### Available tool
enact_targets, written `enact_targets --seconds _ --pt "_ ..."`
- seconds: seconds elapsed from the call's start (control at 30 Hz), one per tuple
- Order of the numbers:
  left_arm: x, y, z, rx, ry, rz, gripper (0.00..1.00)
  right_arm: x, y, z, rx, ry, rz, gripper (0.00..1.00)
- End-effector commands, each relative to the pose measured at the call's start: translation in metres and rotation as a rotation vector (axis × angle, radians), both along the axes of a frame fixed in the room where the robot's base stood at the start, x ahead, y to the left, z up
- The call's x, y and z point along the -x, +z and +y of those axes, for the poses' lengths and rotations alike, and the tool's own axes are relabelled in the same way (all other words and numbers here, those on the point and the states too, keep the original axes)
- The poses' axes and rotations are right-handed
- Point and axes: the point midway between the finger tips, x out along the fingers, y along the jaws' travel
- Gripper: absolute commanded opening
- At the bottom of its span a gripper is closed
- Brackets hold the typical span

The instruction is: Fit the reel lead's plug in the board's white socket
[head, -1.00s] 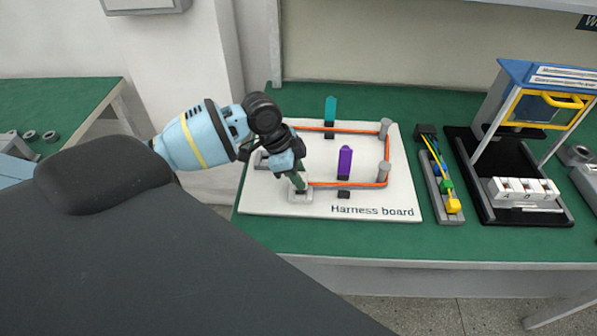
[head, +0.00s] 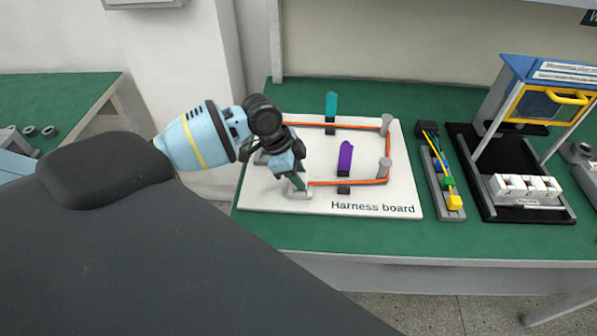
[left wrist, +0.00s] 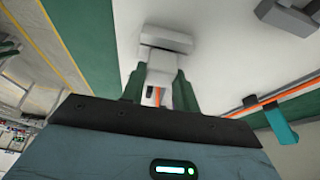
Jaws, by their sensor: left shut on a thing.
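My left gripper (head: 299,182) reaches down over the near left part of the white harness board (head: 268,204). Its green fingers are shut on a pale plug (left wrist: 157,78), with a dark and orange patch low on it. The light grey-white socket (head: 300,194) sits under the fingertips and shows in the left wrist view (left wrist: 165,36) just beyond the plug. The plug lines up with the socket and appears to meet it; how deep it sits is hidden. The orange lead (head: 335,183) runs around the board from near the gripper. My right gripper is not in view.
Grey posts (head: 384,168) hold the lead's corners. A purple upright piece (head: 345,157) and a teal one (head: 331,105) stand on the board. To the right are a tray with coloured connectors (head: 446,180) and a black-based fixture with white blocks (head: 525,187).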

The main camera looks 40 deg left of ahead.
Motion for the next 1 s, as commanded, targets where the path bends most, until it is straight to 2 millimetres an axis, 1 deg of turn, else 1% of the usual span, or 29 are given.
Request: enact_targets --seconds 0.3,0.33,0.5,0.53,0.83,0.93,1.0 --pt "0.000 -0.001 0.000 0.000 0.000 0.000 0.07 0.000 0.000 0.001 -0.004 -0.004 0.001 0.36" --pt "0.000 -0.001 0.000 0.000 0.000 0.000 0.31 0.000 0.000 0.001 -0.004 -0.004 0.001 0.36" --pt "0.000 -0.001 0.000 0.000 0.000 0.000 0.54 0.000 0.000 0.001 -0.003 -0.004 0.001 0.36" --pt "0.000 -0.001 0.000 0.000 0.000 0.000 0.56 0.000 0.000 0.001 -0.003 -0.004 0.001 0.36" --pt "0.000 0.000 0.001 0.000 0.000 0.000 0.56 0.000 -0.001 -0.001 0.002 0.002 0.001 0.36" --pt "0.002 0.009 0.004 -0.001 -0.001 -0.002 0.56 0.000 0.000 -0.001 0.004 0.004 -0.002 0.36" --pt "0.003 0.019 0.007 -0.001 0.000 -0.004 0.56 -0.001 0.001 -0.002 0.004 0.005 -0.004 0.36"
